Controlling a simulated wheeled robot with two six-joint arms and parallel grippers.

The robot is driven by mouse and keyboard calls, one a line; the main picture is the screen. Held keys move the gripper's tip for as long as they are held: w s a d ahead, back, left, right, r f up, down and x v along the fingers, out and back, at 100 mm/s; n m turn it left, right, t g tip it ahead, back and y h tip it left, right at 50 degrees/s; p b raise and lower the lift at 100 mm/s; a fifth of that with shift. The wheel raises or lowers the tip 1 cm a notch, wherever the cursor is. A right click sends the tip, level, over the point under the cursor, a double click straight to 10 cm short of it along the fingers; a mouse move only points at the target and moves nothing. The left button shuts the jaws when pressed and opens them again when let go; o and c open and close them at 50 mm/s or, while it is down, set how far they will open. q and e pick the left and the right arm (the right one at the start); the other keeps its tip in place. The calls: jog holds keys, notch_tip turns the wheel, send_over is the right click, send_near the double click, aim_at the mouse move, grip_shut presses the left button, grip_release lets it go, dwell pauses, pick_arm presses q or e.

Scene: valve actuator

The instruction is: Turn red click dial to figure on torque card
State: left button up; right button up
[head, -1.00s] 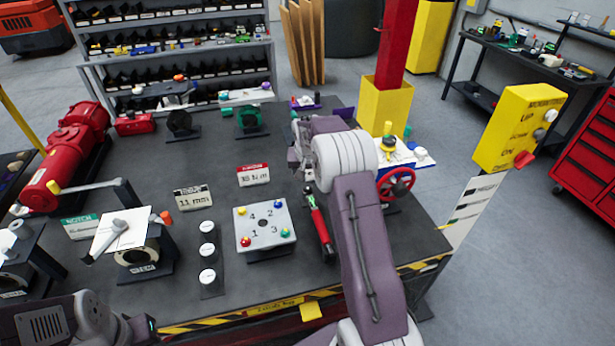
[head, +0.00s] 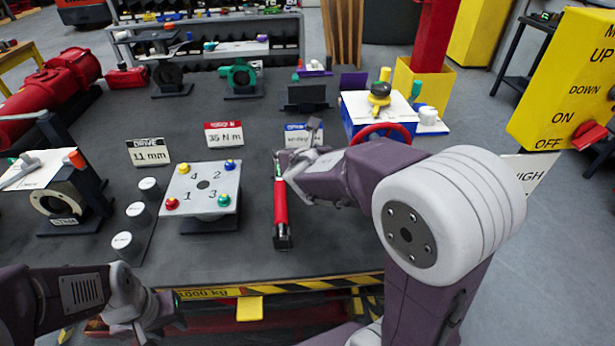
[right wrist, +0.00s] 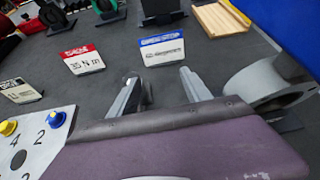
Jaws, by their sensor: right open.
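The red-handled torque wrench (head: 281,200) lies on the bench, its black end toward the front edge. I cannot make out a separate click dial on it. The red-topped torque card (head: 223,134) stands behind it and appears to read 35 N m; it also shows in the right wrist view (right wrist: 82,60). My right gripper (head: 298,152) is near the wrench's far end in the head view; contact cannot be told. In the right wrist view its fingers (right wrist: 165,85) are apart with nothing between them. My left gripper (head: 160,312) is at the lower left, away from the wrench; its jaw gap is unclear.
A plate with numbered coloured knobs (head: 203,188) stands left of the wrench, beside white-topped round pieces (head: 122,240). A drive card (head: 149,153) and a blue-topped card (head: 303,136) stand behind. A blue box with a red wheel (head: 352,110) is at right.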

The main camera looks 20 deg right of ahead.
jog(key=shift+n+t+y, duration=0.7)
jog(key=shift+t, duration=0.1)
jog(key=a+b, duration=0.1)
jog(key=a, duration=0.1)
jog(key=s+a+f+b, duration=0.1)
jog(key=a+b, duration=0.2)
jog(key=shift+s+a+f, duration=0.2)
jog(key=shift+a+f, duration=0.1)
jog(key=shift+a, duration=0.35)
jog(key=shift+d, duration=0.1)
jog(key=shift+w+d, duration=0.2)
jog(key=shift+w, duration=0.05)
jog(key=b+x, duration=0.1)
jog(key=x, duration=0.6)
jog(key=shift+w+f+b, duration=0.25)
jog(key=shift+w+b, duration=0.05)
jog(key=shift+w+f, duration=0.1)
jog(key=shift+w, duration=0.35)
pick_arm(q)
notch_tip(320, 180, down, 8)
jog(key=shift+f, duration=0.15)
jog(key=shift+a, duration=0.1)
